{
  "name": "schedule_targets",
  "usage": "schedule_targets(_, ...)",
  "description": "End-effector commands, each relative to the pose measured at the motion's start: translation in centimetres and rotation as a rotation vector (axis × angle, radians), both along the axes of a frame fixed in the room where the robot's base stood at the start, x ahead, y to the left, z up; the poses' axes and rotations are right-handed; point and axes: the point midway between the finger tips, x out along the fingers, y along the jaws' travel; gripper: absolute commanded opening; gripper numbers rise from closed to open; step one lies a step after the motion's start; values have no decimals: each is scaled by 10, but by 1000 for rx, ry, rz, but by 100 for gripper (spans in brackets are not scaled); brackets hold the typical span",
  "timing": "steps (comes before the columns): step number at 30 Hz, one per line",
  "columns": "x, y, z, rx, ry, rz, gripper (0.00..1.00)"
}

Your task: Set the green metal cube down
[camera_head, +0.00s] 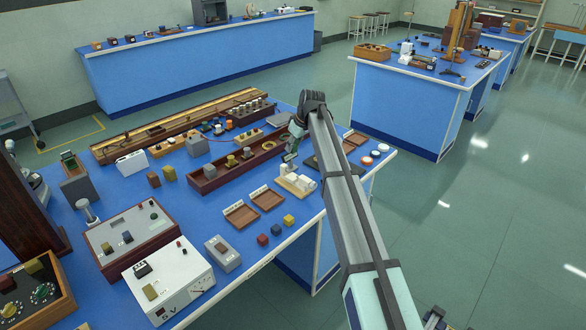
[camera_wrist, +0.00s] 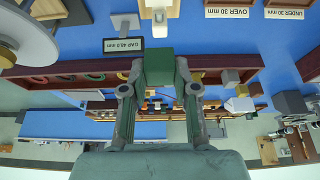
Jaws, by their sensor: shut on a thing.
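My gripper (camera_wrist: 159,88) is shut on the green metal cube (camera_wrist: 160,70), with one finger on each side of it in the wrist view. In the head view my gripper (camera_head: 290,150) hangs above the blue bench, just behind a white gauge block on a wooden base (camera_head: 297,182). The cube is small and mostly hidden there. In the wrist view, a white part of the gauge (camera_wrist: 158,12) shows beyond the cube, beside a label reading GAP 45.0 mm (camera_wrist: 123,45).
Two shallow wooden trays (camera_head: 241,215) (camera_head: 267,199) lie left of the gauge. Wrist-view labels read OVER 30 mm (camera_wrist: 241,13) and UNDER 30 mm (camera_wrist: 284,14). Red, blue and yellow cubes (camera_head: 288,220) stand near the front edge. A long dark-red rack (camera_head: 215,177) lies behind.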

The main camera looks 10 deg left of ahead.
Motion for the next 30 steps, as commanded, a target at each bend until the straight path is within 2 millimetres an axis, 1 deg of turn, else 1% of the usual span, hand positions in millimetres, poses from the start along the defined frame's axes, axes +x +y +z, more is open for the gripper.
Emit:
schedule_targets(1,-2,0,-11,-1,2,-1,0)
schedule_targets(4,-1,0,-35,0,2,-1,0)
schedule_targets(9,-1,0,-64,0,2,-1,0)
schedule_targets(12,0,0,-73,1,-1,0,0)
schedule_targets(17,0,0,-81,1,-1,0,0)
schedule_targets(26,0,0,-116,0,0,0,0)
schedule_targets(30,0,0,-119,0,-1,0,0)
